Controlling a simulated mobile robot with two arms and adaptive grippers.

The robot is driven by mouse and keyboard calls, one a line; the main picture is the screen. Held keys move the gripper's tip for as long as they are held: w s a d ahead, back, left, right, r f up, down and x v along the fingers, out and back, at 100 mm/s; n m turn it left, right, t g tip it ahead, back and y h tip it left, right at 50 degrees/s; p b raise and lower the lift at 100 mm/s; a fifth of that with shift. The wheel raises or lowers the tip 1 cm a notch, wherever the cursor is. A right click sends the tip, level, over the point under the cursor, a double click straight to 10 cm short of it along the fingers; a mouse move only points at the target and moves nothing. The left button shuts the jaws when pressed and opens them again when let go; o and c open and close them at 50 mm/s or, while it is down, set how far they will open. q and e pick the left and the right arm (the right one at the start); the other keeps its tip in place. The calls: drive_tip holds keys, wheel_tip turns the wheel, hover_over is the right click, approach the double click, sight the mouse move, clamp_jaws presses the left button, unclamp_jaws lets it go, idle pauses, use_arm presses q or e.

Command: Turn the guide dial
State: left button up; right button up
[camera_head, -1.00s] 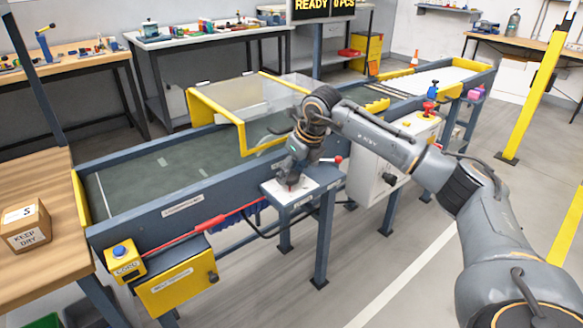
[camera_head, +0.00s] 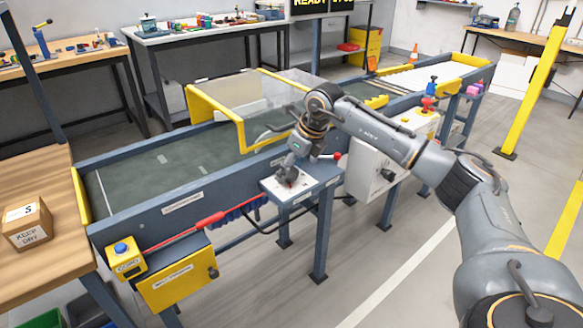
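My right gripper (camera_head: 287,178) points down onto a small pedestal with a white plate (camera_head: 271,186) in front of the conveyor. The guide dial seems to be on this plate; the gripper's fingers cover it, so I cannot make out the dial or whether the fingers are closed on it. A red-tipped lever (camera_head: 337,156) stands at the right of the pedestal. My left gripper is not in view.
The conveyor (camera_head: 150,180) runs behind the pedestal, with a yellow-framed clear guard (camera_head: 240,118) over it. A white control box (camera_head: 366,172) with a black knob stands close right. A cardboard box (camera_head: 27,225) sits on the wooden table at left. Floor at front is clear.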

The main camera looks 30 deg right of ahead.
drive_tip(key=shift+r, duration=0.1)
drive_tip(key=v, duration=1.1)
drive_tip(key=shift+s+r, duration=0.25)
drive_tip(key=shift+r, duration=0.1)
